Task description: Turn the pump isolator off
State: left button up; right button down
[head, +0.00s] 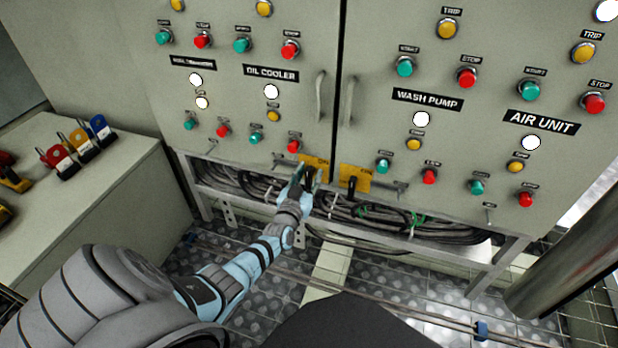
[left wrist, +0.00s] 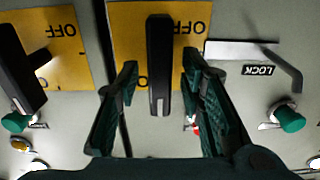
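Two yellow isolator plates sit side by side at the bottom of the cabinet doors, the left plate (head: 318,161) and the right plate (head: 356,172). Each has a black handle; the right one (head: 352,188) hangs down. My left gripper (head: 303,178) is at the left plate and partly hides its handle. In the left wrist view, which shows the plates upside down, my open gripper (left wrist: 160,75) has one finger on each side of a black handle (left wrist: 160,50), with visible gaps. The plate behind it (left wrist: 132,30) reads OFF. My right gripper is out of view. No pump label is readable on the plates.
A lever marked LOCK (left wrist: 285,68) is beside the plate. Cables (head: 400,221) run under the cabinet. Green and red buttons line the doors, including the WASH PUMP (head: 428,99) section. A bench (head: 95,195) with coloured padlocks stands left; a dark pipe (head: 570,255) stands right.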

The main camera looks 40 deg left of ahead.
pick_arm(q)
grip_shut()
